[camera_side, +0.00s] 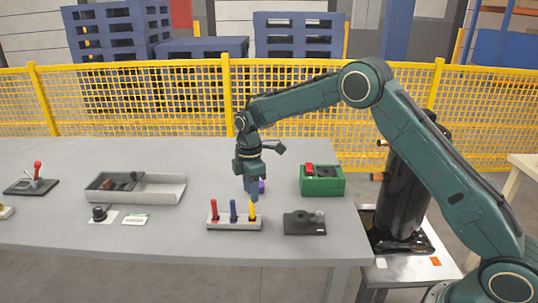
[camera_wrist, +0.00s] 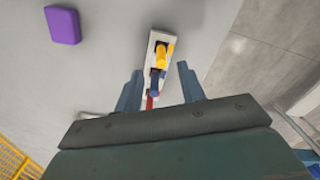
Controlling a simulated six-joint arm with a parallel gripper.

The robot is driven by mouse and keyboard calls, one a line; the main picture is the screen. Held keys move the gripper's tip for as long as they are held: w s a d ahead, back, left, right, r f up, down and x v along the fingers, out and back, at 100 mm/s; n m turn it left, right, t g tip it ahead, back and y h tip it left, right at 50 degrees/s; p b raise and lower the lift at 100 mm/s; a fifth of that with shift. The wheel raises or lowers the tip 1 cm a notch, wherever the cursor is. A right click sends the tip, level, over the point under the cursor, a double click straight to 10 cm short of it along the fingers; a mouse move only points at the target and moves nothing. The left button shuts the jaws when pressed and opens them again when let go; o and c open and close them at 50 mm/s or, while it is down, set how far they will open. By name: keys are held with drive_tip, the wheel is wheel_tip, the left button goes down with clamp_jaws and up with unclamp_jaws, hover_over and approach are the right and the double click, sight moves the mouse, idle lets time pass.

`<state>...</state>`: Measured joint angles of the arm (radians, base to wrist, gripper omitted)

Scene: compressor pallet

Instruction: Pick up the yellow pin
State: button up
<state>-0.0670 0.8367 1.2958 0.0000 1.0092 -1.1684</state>
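The yellow pin (camera_side: 252,210) stands upright at the right end of a light grey holder (camera_side: 222,224), beside a blue pin (camera_side: 233,211) and a red pin (camera_side: 214,210). In the wrist view the yellow pin (camera_wrist: 165,52) is at the near-top end of the holder (camera_wrist: 151,38), just beyond my fingertips. My gripper (camera_wrist: 160,76) is open and empty, with its two fingers apart on either side of the pin row. In the side view my gripper (camera_side: 252,192) points down, above and slightly behind the yellow pin.
A purple block (camera_wrist: 62,25) lies on the table, partly hidden behind my gripper in the side view (camera_side: 262,186). A green box (camera_side: 322,181) and a dark device (camera_side: 304,223) stand to the right. A grey tray (camera_side: 160,198) is left.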

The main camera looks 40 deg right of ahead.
sight(252, 206)
drive_tip(key=shift+f, duration=0.55)
drive_tip(key=shift+f, duration=0.1)
drive_tip(key=shift+s+f, duration=0.1)
drive_tip(key=shift+f, duration=2.4)
drive_tip(key=shift+c, duration=0.4)
clamp_jaws()
